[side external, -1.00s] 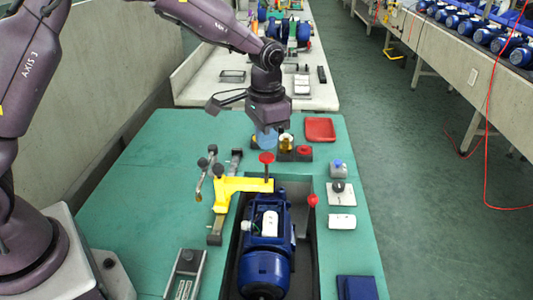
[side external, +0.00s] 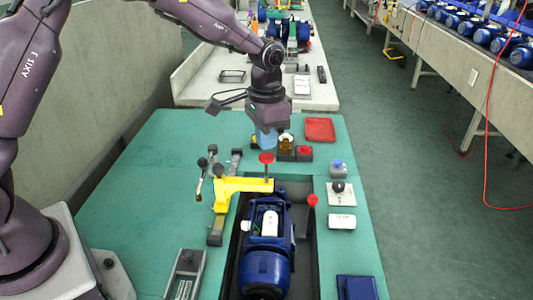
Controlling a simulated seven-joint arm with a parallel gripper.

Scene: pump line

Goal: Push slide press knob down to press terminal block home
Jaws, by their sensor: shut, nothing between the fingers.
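The slide press is a yellow arm (side external: 241,185) reaching over the front pit. Its red knob (side external: 266,157) stands upright on a dark stem at the arm's right end, with bare stem showing between knob and arm. Below lies the blue motor (side external: 266,262) with a white part (side external: 269,224) on top; I cannot tell the terminal block apart. My gripper (side external: 266,142) is shut and empty, pointing down just above and behind the knob in the picture. A light-blue patch shows at its tip. I cannot tell whether it touches the knob.
Right behind the knob are a brass cup (side external: 286,142) and a dark block with a red top (side external: 304,152). A red tray (side external: 320,130) lies further back. A second red knob (side external: 312,199) stands at the pit's right edge. The mat's left side is clear.

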